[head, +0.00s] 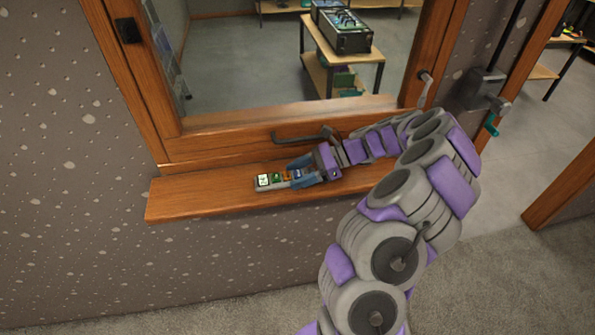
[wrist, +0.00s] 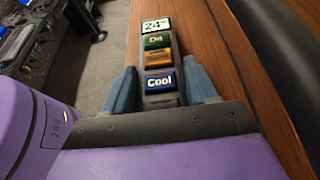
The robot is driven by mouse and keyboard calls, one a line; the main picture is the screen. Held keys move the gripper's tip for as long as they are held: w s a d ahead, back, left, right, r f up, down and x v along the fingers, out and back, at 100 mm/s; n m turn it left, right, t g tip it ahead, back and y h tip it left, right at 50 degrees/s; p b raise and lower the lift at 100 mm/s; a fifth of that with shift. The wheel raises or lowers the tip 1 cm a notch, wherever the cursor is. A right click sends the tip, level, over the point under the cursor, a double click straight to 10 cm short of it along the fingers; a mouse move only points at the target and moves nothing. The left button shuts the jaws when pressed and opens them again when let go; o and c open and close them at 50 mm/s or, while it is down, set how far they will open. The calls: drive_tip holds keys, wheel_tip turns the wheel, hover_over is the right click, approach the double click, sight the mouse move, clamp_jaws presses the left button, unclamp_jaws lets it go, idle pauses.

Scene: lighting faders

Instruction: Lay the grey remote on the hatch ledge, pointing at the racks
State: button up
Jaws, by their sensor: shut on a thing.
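The grey remote (head: 265,181) has a white "24°" display and green, orange and blue buttons. It lies lengthwise along the wooden hatch ledge (head: 175,198), its display end pointing left in the head view. My gripper (head: 300,170) is shut on its other end, with blue fingers on both sides. In the wrist view the remote (wrist: 158,55) runs straight ahead between the fingers (wrist: 160,92), and the ledge (wrist: 203,50) shows beside it. I cannot tell whether the remote touches the ledge. Its rear end is hidden by the gripper.
The hatch window frame (head: 290,118) rises behind the ledge, with a dark handle (head: 305,135) near my gripper. Beyond the glass stands a wooden rack (head: 328,72) with gear on it. The ledge's left part is clear. Dark equipment (wrist: 30,40) shows in the wrist view.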

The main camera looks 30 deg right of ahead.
drive_tip(key=shift+w+d+f+b, duration=0.15)
drive_tip(key=shift+w+d+b, duration=0.15)
drive_tip(key=shift+w, duration=0.45)
drive_tip(key=shift+s, duration=0.15)
drive_tip(key=o, duration=1.1)
drive_tip(key=shift+a, duration=0.1)
drive_tip(key=shift+o, duration=0.2)
drive_tip(key=p+v, duration=0.2)
drive_tip(key=v, duration=0.9)
drive_tip(key=shift+d+r, duration=0.3)
drive_tip(key=shift+d, duration=0.15)
